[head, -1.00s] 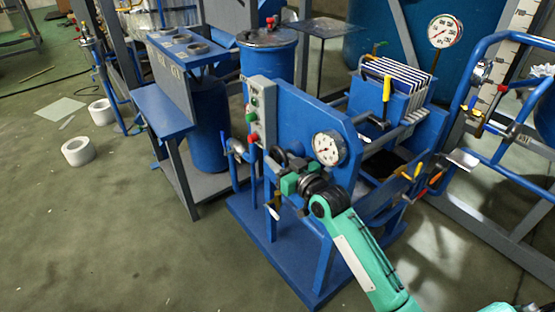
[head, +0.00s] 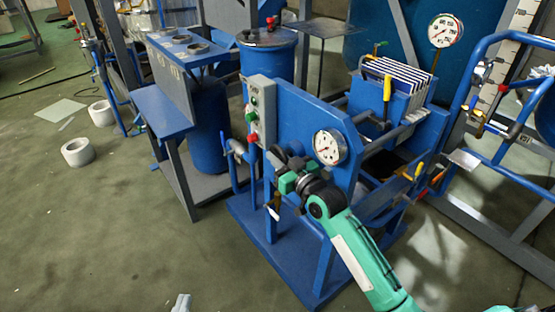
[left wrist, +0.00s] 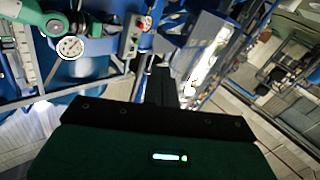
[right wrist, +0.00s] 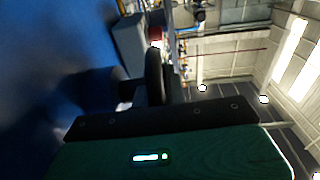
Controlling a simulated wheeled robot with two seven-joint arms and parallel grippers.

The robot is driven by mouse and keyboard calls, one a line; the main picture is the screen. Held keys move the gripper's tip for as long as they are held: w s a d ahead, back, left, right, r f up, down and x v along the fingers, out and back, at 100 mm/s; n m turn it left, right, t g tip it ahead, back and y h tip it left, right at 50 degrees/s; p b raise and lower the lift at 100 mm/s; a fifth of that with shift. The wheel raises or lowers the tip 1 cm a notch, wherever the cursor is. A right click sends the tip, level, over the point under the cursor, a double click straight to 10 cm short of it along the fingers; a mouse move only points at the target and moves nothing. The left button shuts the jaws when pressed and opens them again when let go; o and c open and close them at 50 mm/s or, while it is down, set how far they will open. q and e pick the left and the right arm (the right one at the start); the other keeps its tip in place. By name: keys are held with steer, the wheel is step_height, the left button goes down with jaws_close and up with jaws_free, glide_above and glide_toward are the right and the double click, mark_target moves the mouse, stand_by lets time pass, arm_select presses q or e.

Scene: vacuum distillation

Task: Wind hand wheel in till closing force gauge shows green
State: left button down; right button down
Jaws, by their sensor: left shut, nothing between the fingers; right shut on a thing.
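The blue filter press (head: 300,120) stands mid-view. A round white gauge (head: 328,147) sits on its front plate; I cannot read its needle or colour zone clearly, and it also shows in the left wrist view (left wrist: 70,47). The dark hand wheel (head: 281,155) is on the plate left of the gauge, mostly hidden behind my right gripper (head: 284,172). In the right wrist view the wheel rim (right wrist: 153,76) stands at the fingers, which are shut on it. My left gripper (head: 181,302) just shows at the bottom edge; its fingers (left wrist: 161,86) are shut and empty.
A switch box (head: 261,110) with green and red buttons is left of the wheel. A second gauge (head: 445,31) stands behind the white plates (head: 398,72). Blue railing (head: 470,90) is at right. The floor at lower left is open, with white rolls (head: 78,152).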

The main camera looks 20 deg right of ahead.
steer(key=shift+t+y+b, duration=0.4)
steer(key=shift+t+b, duration=0.7)
steer(key=shift+b, duration=0.1)
arm_select(q)
steer(key=a+r+t, duration=0.3)
steer(key=r+t, duration=0.5)
steer(key=r, duration=0.4)
steer(key=shift+w+a+h, duration=0.35)
steer(key=shift+w+h, duration=0.05)
arm_select(e)
steer(key=shift+r, duration=0.1)
steer(key=c, duration=1.4)
jaws_free()
steer(key=shift+c, duration=0.2)
